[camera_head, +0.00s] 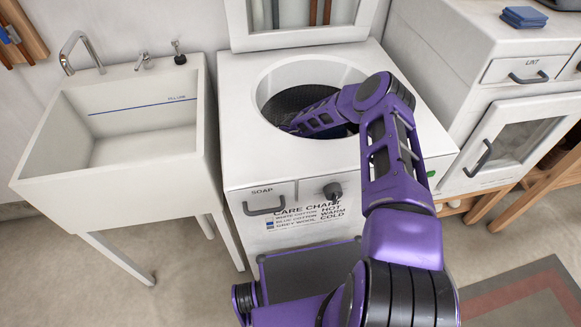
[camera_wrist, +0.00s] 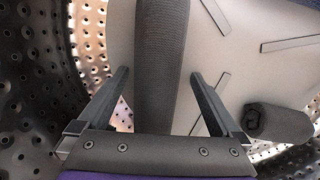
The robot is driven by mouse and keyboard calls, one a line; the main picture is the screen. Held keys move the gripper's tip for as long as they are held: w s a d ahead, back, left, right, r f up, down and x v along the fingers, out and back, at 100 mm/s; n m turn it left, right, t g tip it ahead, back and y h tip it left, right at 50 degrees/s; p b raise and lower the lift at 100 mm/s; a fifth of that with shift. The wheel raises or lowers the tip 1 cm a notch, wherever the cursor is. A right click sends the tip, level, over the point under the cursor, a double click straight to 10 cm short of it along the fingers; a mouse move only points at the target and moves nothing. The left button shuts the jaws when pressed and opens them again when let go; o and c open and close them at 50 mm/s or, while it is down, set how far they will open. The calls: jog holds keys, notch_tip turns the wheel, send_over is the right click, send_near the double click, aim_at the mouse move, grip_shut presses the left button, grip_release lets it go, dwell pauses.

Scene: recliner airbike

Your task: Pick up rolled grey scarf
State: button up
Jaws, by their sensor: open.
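In the wrist view a long dark grey ribbed roll, which looks like the rolled grey scarf (camera_wrist: 160,60), lies on the pale floor of the drum. My gripper (camera_wrist: 160,77) is open, with one finger to each side of the roll in the picture. I cannot tell whether the fingers reach down beside it or are still above it. A shorter dark roll (camera_wrist: 278,123) with a curled end lies to the right, outside the fingers. In the head view my arm reaches into the round washer opening (camera_head: 277,82), and my gripper and the roll are hidden there.
The perforated drum wall (camera_wrist: 42,60) curves close on the left, and raised fins (camera_wrist: 289,44) stand on the drum floor. Something dark blue shows at the top right edge. A white sink (camera_head: 130,150) stands left of the washer, and a cabinet (camera_head: 505,140) stands right.

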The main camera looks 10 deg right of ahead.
jog(key=c, duration=1.3)
jog(key=shift+o, duration=0.2)
jog(key=shift+r, duration=0.15)
